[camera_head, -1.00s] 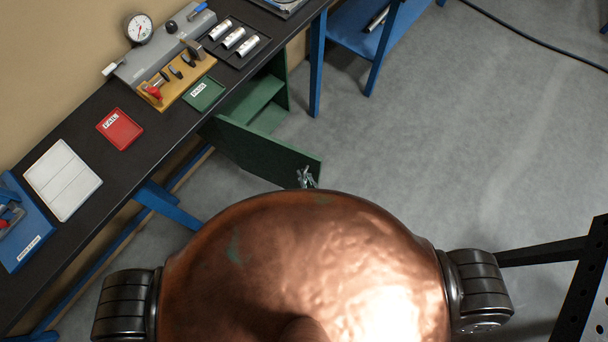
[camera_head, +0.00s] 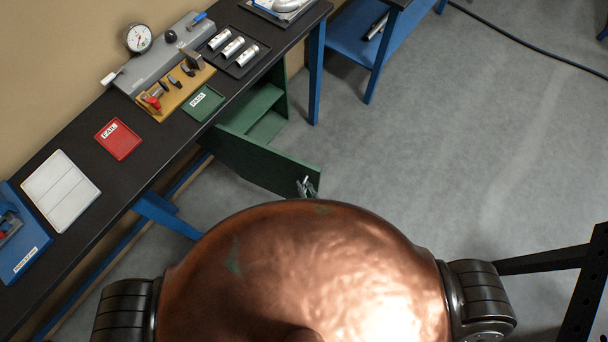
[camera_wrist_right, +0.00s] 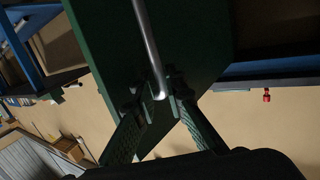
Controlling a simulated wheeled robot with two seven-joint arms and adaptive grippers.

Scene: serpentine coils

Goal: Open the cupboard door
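The green cupboard door (camera_head: 262,161) stands swung out from the green cupboard (camera_head: 262,108) under the bench, leaving a wide opening with a shelf inside. My right gripper (camera_head: 307,187) is at the door's outer end, small and partly hidden behind my copper body. In the right wrist view the door (camera_wrist_right: 205,45) fills the upper middle. A metal bar handle (camera_wrist_right: 146,38) runs down it to a bent end. The fingers of my right gripper (camera_wrist_right: 158,92) converge on both sides of that end and appear shut on it. My left gripper is not in view.
The black bench (camera_head: 150,160) carries a red FAIL tray (camera_head: 118,140), a green PASS tray (camera_head: 204,104), a white panel (camera_head: 62,190) and a gauge fixture (camera_head: 160,55). A blue bench leg (camera_head: 316,75) stands beside the cupboard. The grey floor right of the door is clear.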

